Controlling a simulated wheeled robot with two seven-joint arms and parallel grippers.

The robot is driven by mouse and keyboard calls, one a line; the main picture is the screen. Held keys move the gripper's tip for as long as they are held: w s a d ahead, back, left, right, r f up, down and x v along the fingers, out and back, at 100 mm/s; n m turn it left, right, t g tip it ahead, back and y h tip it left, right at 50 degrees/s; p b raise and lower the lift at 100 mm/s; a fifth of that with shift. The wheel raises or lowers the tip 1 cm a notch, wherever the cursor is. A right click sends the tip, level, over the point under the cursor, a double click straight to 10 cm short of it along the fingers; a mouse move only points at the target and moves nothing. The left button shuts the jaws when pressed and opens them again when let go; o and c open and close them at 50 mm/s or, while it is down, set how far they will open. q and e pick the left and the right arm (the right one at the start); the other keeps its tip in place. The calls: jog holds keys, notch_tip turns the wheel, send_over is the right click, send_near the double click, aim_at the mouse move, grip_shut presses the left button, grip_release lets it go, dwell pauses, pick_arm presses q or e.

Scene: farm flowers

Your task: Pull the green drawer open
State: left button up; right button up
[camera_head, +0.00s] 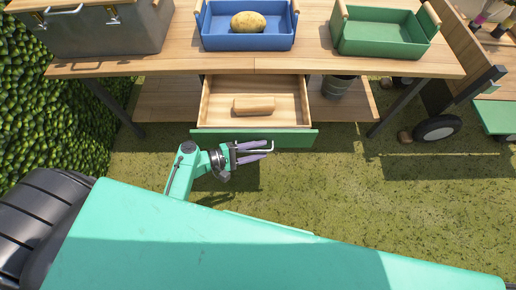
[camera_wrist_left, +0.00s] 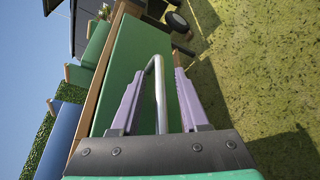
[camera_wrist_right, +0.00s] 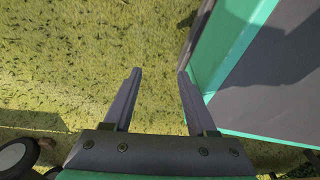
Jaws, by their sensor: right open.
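The green drawer (camera_head: 254,138) hangs pulled out under the wooden table, its inside visible. A light wooden block (camera_head: 254,105) lies in it. My left gripper (camera_head: 267,150) is at the drawer's front with its purple fingers on both sides of the metal bar handle. In the left wrist view the handle (camera_wrist_left: 158,90) stands between the spread fingers of this gripper (camera_wrist_left: 162,75), with gaps beside it; the green drawer front (camera_wrist_left: 135,65) is just beyond. My right gripper (camera_wrist_right: 159,72) is open and empty over grass; the head view does not show it.
On the wooden table (camera_head: 180,66) stand a blue crate (camera_head: 248,42) with a potato (camera_head: 248,22), an empty green crate (camera_head: 385,50) and a grey metal box (camera_head: 95,35). A bucket (camera_head: 335,87) is on the lower shelf. A cart wheel (camera_head: 437,129) stands right. Grass before the drawer is open.

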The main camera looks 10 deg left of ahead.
pick_arm(q)
jog(key=v, duration=1.4)
jog(key=shift+a+p, duration=0.3)
jog(key=shift+p, duration=0.15)
pick_arm(e)
jog(key=shift+s+d, duration=0.1)
jog(key=shift+s, duration=0.7)
pick_arm(q)
jog(key=shift+s, duration=0.15)
pick_arm(e)
jog(key=shift+s, duration=0.1)
